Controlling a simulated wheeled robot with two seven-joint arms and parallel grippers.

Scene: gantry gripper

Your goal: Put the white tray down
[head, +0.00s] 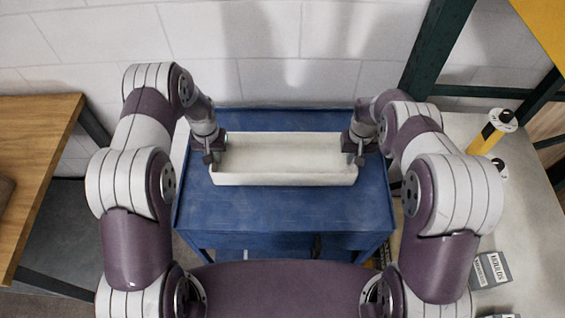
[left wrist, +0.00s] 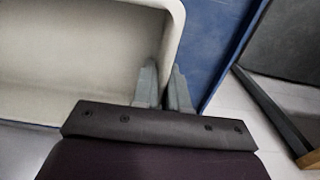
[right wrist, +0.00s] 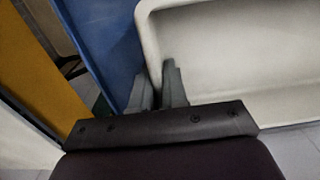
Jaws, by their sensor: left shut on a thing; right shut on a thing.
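The white tray (head: 285,179) is a long, shallow, empty trough over the top of the blue table (head: 285,218) in the head view. It looks level; I cannot tell whether its underside touches the blue top. My left gripper (head: 213,156) is shut on the tray's left end wall. In the left wrist view its fingers (left wrist: 163,90) straddle that wall of the tray (left wrist: 85,50). My right gripper (head: 357,157) is shut on the right end wall. In the right wrist view its fingers (right wrist: 160,88) straddle the wall of the tray (right wrist: 240,50).
A wooden table (head: 35,150) stands at the left. A white block wall is behind. The blue top is bare in front of the tray.

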